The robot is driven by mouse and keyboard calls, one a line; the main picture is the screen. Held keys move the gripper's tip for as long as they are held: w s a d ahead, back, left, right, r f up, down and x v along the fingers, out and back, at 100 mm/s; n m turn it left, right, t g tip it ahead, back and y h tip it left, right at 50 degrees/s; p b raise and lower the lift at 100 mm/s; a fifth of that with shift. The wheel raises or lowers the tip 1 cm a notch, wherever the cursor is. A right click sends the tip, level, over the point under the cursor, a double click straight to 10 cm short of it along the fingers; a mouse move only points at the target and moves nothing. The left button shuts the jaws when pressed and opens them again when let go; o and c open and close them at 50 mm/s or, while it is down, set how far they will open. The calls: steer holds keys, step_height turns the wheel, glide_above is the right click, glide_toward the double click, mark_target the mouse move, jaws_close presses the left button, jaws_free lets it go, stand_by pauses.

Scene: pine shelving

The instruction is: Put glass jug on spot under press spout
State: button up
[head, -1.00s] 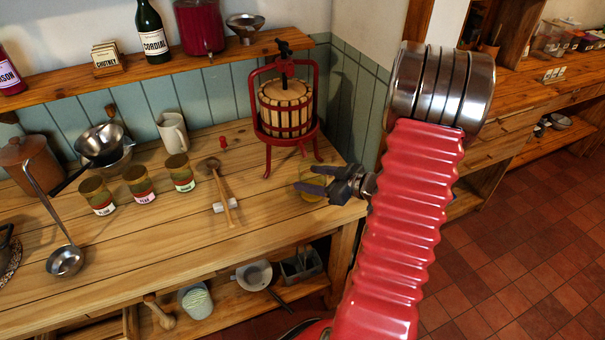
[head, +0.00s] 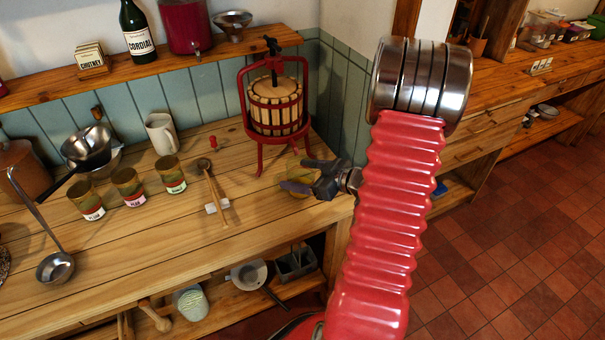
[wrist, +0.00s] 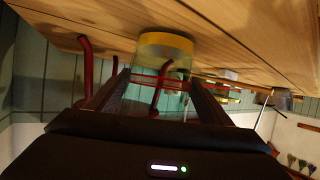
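The glass jug (head: 299,177) stands on the bench in front of the right side of the red press (head: 275,105). It is largely hidden by my gripper (head: 293,174) in the head view. In the wrist view, where the bench is at the top, the jug (wrist: 163,68) shows as clear glass with a yellow band against the wood. My gripper is open, its fingers on either side of the jug; I cannot tell whether they touch it.
A ladle (head: 55,266) lies further left. The bench front is mostly clear. The bench's right end is close to my arm.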

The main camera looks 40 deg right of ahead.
stand_by(0.3)
steer(key=shift+s+r, duration=0.15)
steer(key=v, duration=1.1)
steer(key=shift+s+d+r, duration=0.1)
steer(key=shift+s+r, duration=0.1)
steer(key=shift+s, duration=0.1)
stand_by(0.5)
